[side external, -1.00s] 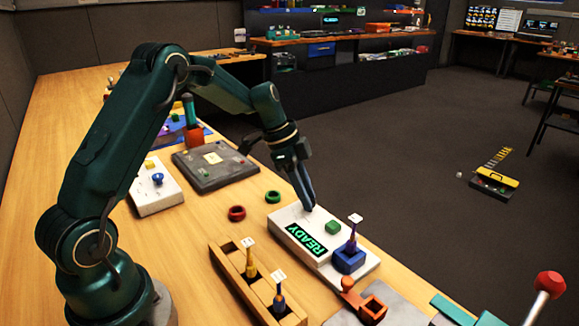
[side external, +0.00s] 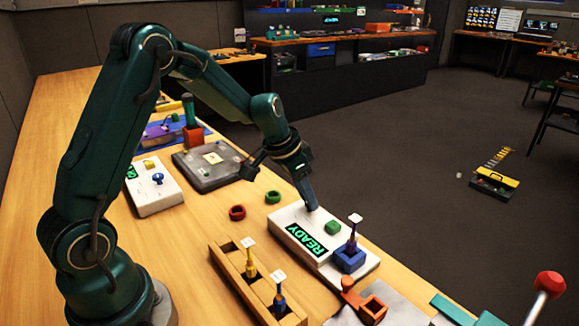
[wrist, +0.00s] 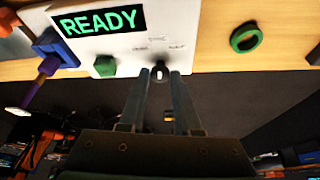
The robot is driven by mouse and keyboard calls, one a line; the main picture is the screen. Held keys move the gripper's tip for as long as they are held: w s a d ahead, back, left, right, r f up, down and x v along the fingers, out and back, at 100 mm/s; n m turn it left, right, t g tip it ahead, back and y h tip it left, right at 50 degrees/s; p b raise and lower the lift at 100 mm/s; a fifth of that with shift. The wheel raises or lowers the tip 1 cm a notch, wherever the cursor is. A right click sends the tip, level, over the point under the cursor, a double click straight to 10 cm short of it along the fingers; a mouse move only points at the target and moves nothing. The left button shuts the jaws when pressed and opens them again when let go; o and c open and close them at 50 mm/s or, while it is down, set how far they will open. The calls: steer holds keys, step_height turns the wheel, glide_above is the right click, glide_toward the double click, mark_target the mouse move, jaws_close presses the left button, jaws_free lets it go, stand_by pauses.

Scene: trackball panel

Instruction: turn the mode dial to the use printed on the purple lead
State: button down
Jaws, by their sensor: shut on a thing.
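The white panel (side external: 305,222) has a lit READY display (side external: 306,240), a green button (side external: 332,227) and a small dark mode dial (wrist: 161,71) with a white mark. The purple lead (side external: 352,240) stands upright in a blue socket (side external: 347,260) on the panel, with a pale tag (side external: 355,218) on top; its print is too small to read. My gripper (wrist: 160,75) is at the panel's far end, its fingers shut on the dial from both sides. The dial is hidden by the fingers in the side view. Faint labels beside the dial are unreadable.
A wooden rack (side external: 229,269) holds a yellow lead (side external: 249,265) and a blue lead (side external: 279,300). A red ring (side external: 237,213) and a green ring (side external: 272,197) lie left of the panel. An orange socket (side external: 372,310) sits near the front. The table edge is close behind the panel.

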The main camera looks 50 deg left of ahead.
mark_target(299, 215)
steer(key=shift+w+d+r+n, duration=0.1)
steer(key=shift+n, duration=0.4)
steer(key=c, duration=0.6)
jaws_free()
steer(key=shift+v, duration=2.55)
steer(key=shift+d, duration=0.1)
